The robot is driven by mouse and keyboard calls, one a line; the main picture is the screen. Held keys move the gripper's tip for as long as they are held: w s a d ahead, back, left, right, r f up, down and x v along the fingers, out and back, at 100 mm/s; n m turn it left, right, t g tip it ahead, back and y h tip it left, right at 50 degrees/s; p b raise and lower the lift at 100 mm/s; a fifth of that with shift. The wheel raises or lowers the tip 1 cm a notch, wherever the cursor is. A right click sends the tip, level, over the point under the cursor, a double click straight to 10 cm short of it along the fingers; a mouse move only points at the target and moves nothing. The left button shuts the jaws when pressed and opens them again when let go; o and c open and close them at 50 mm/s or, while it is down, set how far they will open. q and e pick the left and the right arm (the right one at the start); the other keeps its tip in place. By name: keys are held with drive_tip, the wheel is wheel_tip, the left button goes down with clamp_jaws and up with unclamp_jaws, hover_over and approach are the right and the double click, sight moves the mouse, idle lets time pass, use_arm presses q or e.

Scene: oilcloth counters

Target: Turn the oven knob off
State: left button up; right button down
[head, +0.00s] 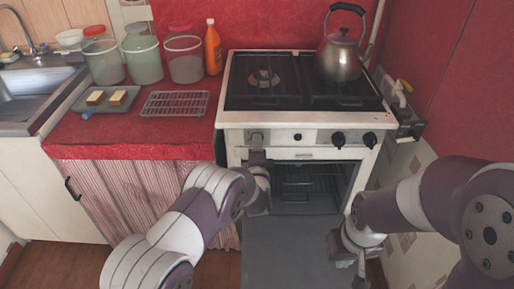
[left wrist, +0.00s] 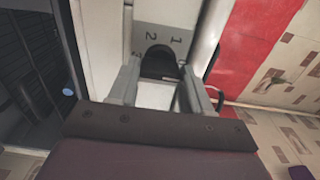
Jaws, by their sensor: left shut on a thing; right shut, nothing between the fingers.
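The stove (head: 318,119) stands at the back right, with its knobs along the front panel. My left gripper (head: 257,143) is at the leftmost knob, which it hides in the head view. In the left wrist view the black knob (left wrist: 158,62) lies between the two fingers of my left gripper (left wrist: 158,72), which is shut on it. Which way the knob points is hard to tell. My right gripper (head: 349,246) is shut and empty, low at the right of the oven.
The oven door (head: 290,250) hangs open below the dark oven cavity. Two more black knobs (head: 337,139) (head: 369,139) sit at the right. A kettle (head: 340,55) stands on the back right burner. A wire rack (head: 175,103) and tubs occupy the red counter at left.

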use_arm(q)
drive_tip(key=shift+f, duration=0.1)
drive_tip(key=o, duration=1.1)
drive_tip(key=shift+c, duration=0.2)
drive_tip(key=shift+s, duration=0.1)
drive_tip(key=s+p, duration=0.1)
drive_tip(key=s, duration=1.1)
drive_tip(key=shift+s, duration=0.3)
